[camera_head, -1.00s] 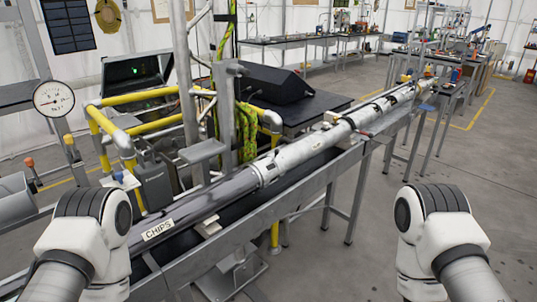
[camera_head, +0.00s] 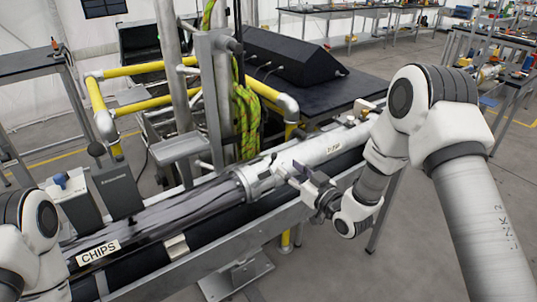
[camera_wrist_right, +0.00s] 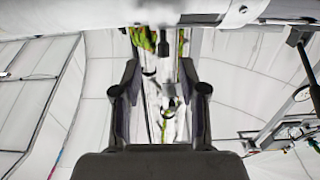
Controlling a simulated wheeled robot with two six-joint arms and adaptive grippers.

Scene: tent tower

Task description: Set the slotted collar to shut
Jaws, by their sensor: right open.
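The grey metal collar (camera_head: 250,182) sits around the long tube where the dark left section meets the pale right section (camera_head: 318,149). I cannot make out its slot or its setting. My right gripper (camera_head: 285,168) is beside the collar's right side, on the near side of the tube; I cannot tell whether it touches. The right wrist view shows its two dark fingers (camera_wrist_right: 160,92) spread apart with nothing held between them. In that view the pale tube (camera_wrist_right: 100,14) crosses the top, with a short dark-tipped peg (camera_wrist_right: 163,42) hanging from it. My left gripper is out of view.
An upright post (camera_head: 215,95), yellow rails (camera_head: 135,105) and a green rope (camera_head: 245,120) stand behind. Open floor lies at right (camera_head: 400,240).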

